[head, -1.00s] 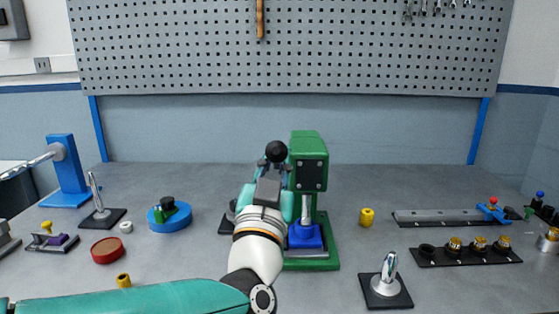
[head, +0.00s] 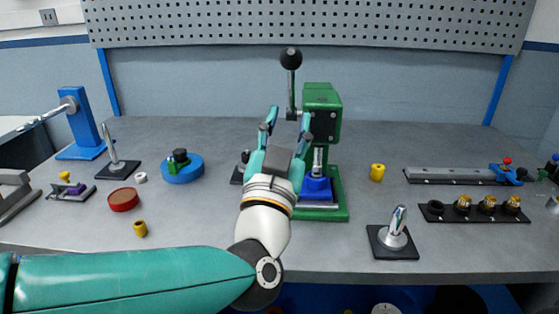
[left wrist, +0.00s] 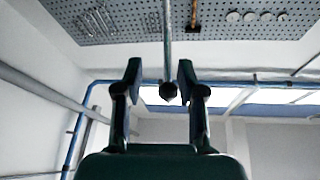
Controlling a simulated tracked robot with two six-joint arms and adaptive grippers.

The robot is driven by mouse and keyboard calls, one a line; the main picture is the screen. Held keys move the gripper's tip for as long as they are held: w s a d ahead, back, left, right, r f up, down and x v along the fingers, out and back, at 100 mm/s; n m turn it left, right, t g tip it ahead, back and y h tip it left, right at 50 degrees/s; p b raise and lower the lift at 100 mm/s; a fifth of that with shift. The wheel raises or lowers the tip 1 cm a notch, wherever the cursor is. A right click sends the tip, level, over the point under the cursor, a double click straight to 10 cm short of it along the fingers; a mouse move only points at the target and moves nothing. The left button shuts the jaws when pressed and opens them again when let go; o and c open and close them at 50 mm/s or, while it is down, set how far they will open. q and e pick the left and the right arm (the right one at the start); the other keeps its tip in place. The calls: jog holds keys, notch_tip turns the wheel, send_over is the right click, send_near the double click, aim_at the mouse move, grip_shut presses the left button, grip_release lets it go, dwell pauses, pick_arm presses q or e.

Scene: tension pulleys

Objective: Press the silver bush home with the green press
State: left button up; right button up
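The green press (head: 322,112) stands upright at the middle of the bench. Its lever (head: 291,85) points up, with a black knob (head: 290,56) on top. A blue holder (head: 316,189) sits on the press base under a silver upright part (head: 318,160); I cannot tell whether the bush is that part or hidden there. My left gripper (head: 287,122) is open and empty in front of the press, below the knob. In the left wrist view, the lever rod (left wrist: 167,45) and dark knob (left wrist: 169,91) show between the open fingers (left wrist: 158,75). My right gripper is out of view.
Left stand a blue bracket (head: 84,125), a round blue fixture (head: 183,172) and a red disc (head: 123,200). Right are a yellow bush (head: 377,172), a silver post on a black plate (head: 395,238) and a black rack (head: 475,214) with several parts. Bare bench lies around them.

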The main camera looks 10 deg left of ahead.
pick_arm(q)
jog(key=v, duration=0.9)
jog(key=shift+s+f, duration=0.1)
jog(key=shift+f, duration=0.05)
